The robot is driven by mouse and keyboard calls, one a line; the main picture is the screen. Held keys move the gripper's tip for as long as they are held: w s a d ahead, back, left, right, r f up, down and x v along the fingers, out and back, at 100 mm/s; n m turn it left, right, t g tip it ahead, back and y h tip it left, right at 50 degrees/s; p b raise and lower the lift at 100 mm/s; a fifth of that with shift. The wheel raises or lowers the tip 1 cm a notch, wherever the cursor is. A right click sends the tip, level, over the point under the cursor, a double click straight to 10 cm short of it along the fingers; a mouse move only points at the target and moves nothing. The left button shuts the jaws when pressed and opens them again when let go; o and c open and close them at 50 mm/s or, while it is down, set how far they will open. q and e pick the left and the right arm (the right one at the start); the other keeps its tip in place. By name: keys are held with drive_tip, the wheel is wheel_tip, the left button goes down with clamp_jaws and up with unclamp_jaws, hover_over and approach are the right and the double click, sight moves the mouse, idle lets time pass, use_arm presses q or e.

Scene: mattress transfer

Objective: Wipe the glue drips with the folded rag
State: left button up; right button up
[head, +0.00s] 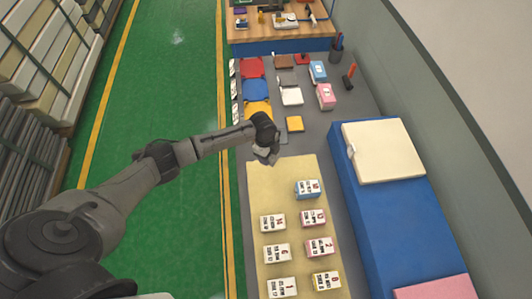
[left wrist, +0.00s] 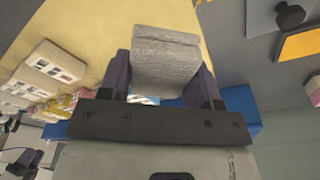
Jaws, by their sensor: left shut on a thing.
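My left gripper (head: 268,152) is above the far end of the pale yellow board (head: 277,185) in the head view. In the left wrist view the left gripper (left wrist: 165,78) has its two dark fingers closed on the sides of a grey folded rag (left wrist: 166,58). The rag's rounded fold shows beyond the fingertips, over the pale yellow surface. I cannot tell whether it touches that surface. I cannot make out any glue drips with certainty.
Several labelled small boxes (head: 307,189) stand on the board's near part. A blue mattress-like block (head: 352,215) with a cream pad (head: 383,151) lies to the right. Red, blue and yellow pieces (head: 256,89) lie beyond the gripper. Green floor (head: 150,100) is open on the left.

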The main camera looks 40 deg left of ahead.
sight(267, 168)
use_arm(q)
drive_tip(key=shift+s+a+f, duration=0.2)
drive_tip(key=shift+s+f, duration=0.05)
drive_tip(key=shift+f, duration=0.1)
drive_tip(key=shift+s+a+f+m, duration=0.1)
drive_tip(key=shift+f+m, duration=0.2)
drive_tip(key=shift+f, duration=0.1)
wheel_tip(267, 168, down, 6)
drive_tip(key=b, duration=0.5)
drive_tip(key=shift+r+b, duration=0.2)
drive_tip(key=shift+b, duration=0.1)
drive_tip(key=shift+f+b, duration=0.65)
drive_tip(key=shift+f, duration=0.3)
drive_tip(key=shift+a, duration=0.1)
